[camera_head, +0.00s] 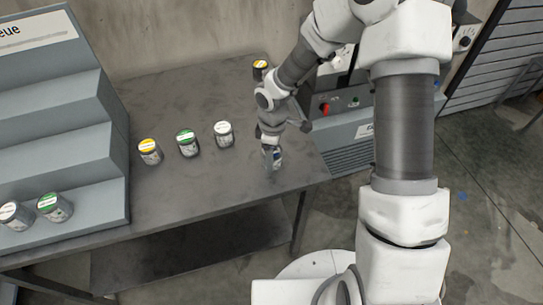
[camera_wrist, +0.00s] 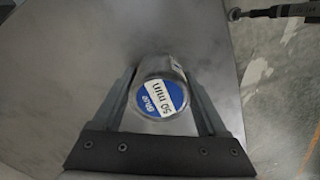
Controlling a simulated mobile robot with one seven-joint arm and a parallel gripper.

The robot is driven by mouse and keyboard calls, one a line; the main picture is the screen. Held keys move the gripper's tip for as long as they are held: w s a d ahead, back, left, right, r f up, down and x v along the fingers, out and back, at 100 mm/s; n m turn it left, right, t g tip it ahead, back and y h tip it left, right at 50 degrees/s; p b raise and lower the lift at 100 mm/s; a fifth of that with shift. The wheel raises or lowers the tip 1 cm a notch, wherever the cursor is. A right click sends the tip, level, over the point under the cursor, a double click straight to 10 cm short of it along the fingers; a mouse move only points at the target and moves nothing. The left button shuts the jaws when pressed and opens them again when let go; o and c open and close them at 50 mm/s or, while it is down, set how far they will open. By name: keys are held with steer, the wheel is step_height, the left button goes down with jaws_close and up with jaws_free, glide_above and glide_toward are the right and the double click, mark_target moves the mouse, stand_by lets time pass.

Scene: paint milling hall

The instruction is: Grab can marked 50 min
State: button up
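The can marked 50 min (camera_wrist: 160,97) has a blue lid with a white label reading "Blue 50 min". In the wrist view it stands between the two fingers of my gripper (camera_wrist: 160,80), one finger close along each side. I cannot tell whether the fingers press on it. In the head view my gripper (camera_head: 272,158) points down near the right end of the table, and the can (camera_head: 278,155) is mostly hidden by it.
On the grey table (camera_head: 190,95) stand a yellow-lidded can (camera_head: 149,151), a green-lidded can (camera_head: 188,143) and a white-lidded can (camera_head: 223,134). Another yellow-lidded can (camera_head: 260,70) is at the back. A stepped rack (camera_head: 75,150) with two cans is at left.

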steer(key=c, duration=0.9)
steer(key=shift+c, duration=0.2)
steer(key=shift+r, duration=0.1)
